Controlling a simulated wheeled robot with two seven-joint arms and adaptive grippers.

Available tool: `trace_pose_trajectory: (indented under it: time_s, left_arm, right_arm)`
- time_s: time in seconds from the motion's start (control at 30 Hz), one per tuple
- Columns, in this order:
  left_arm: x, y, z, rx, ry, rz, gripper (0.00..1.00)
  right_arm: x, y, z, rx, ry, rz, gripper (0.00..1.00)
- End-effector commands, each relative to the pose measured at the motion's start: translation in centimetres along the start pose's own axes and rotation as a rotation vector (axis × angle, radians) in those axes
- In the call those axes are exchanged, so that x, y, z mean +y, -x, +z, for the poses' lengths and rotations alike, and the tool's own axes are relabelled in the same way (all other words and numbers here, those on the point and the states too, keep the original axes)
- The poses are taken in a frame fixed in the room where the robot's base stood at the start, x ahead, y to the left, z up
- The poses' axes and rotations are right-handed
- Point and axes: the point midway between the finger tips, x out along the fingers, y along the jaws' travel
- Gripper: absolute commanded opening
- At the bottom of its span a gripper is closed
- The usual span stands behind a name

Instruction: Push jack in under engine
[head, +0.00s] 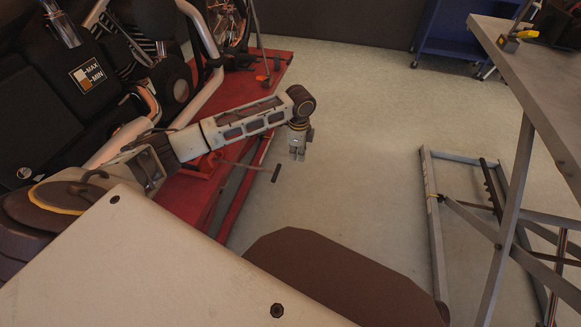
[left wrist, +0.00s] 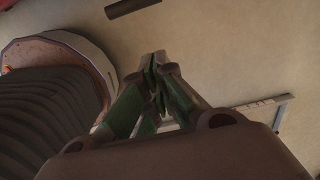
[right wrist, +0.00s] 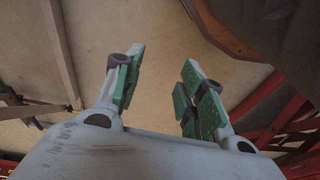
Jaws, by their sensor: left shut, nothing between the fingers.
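The jack's thin handle (head: 240,165) sticks out to the right from the red lift, ending in a dark crossbar grip (head: 276,173). The jack's red body (head: 207,163) is partly hidden behind my left arm, and I cannot make out its full shape. A dark bar, likely that grip, shows in the left wrist view (left wrist: 132,7). The motorcycle (head: 120,70) stands on the red lift at upper left; its engine is mostly hidden. My left gripper (head: 297,155) is shut and empty, pointing down just right of the grip. My right gripper (right wrist: 160,85) is open and empty in its wrist view.
The red lift (head: 275,68) runs along the left. A grey table (head: 520,60) with a crossed-leg frame (head: 434,220) stands at right, with a small yellow tool (head: 510,42) on top. A blue cart (head: 450,35) is at the back. The floor between is clear.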

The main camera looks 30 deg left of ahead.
Motion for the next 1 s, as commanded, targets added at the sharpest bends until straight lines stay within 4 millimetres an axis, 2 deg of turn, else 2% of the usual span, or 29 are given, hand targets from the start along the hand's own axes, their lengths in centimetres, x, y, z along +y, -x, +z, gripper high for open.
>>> trace_pose_trajectory:
  time_s: [0.33,0.53,0.67,1.0]
  left_arm:
    - [0.0,-0.1,0.0,0.000,0.000,0.000,0.00]
    - [0.0,-0.9,0.0,0.000,0.000,0.000,0.00]
    - [0.0,-2.1,0.0,0.000,0.000,0.000,0.00]
    - [0.0,-6.5,0.0,-0.001,0.001,0.001,0.00]
  right_arm:
    - [0.0,0.0,0.0,0.001,0.000,0.000,0.40]
    - [-0.1,0.2,-0.2,0.008,0.000,-0.001,0.40]
    - [-0.1,0.5,-0.4,0.017,0.001,-0.003,0.40]
    - [-0.5,1.9,-1.0,0.048,0.002,-0.013,0.40]
